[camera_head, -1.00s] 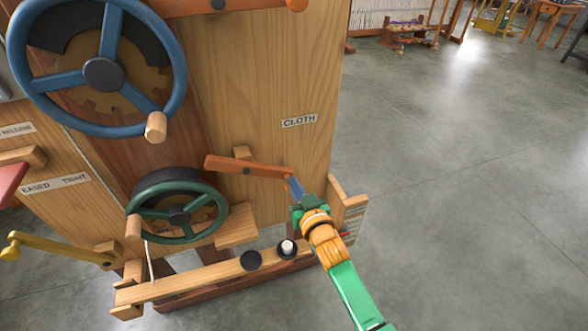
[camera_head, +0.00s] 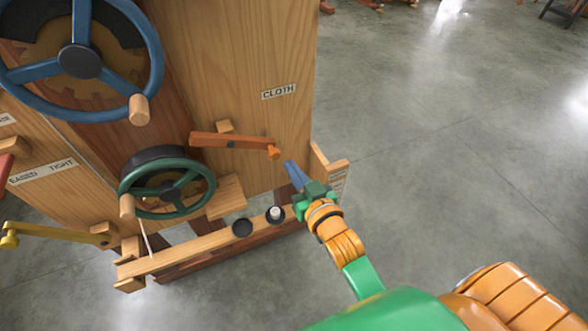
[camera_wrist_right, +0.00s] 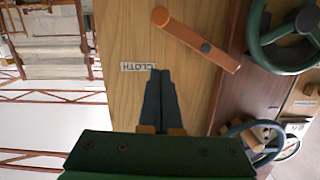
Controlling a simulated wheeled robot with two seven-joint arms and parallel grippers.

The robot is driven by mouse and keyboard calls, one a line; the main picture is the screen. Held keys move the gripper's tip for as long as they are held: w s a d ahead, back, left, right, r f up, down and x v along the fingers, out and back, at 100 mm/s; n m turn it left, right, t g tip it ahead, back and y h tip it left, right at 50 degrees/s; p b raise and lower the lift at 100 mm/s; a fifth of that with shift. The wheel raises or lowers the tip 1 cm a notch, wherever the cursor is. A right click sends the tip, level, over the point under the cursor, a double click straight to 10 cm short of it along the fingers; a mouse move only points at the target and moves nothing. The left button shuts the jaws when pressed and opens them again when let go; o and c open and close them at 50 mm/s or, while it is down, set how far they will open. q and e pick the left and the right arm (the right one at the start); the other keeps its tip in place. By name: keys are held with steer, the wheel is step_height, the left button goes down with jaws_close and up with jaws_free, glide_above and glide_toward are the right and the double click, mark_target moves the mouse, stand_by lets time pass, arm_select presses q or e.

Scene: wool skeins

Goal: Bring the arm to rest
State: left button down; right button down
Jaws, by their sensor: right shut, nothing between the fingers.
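My right gripper (camera_head: 292,170) is shut and empty in the head view, just below and right of the free end of an orange lever (camera_head: 235,142) on the wooden cabinet, with a small gap between them. My green and orange right arm reaches in from the lower right in the head view. My left gripper is not in view.
The cabinet carries a blue handwheel (camera_head: 80,60), a green handwheel (camera_head: 167,189) and a yellow lever (camera_head: 55,232). A wooden rail (camera_head: 190,252) with dark round discs runs along its foot. The grey floor (camera_head: 450,150) to the right is open.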

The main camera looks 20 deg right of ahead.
steer(key=shift+s+r, duration=0.15)
steer(key=shift+s, duration=0.2)
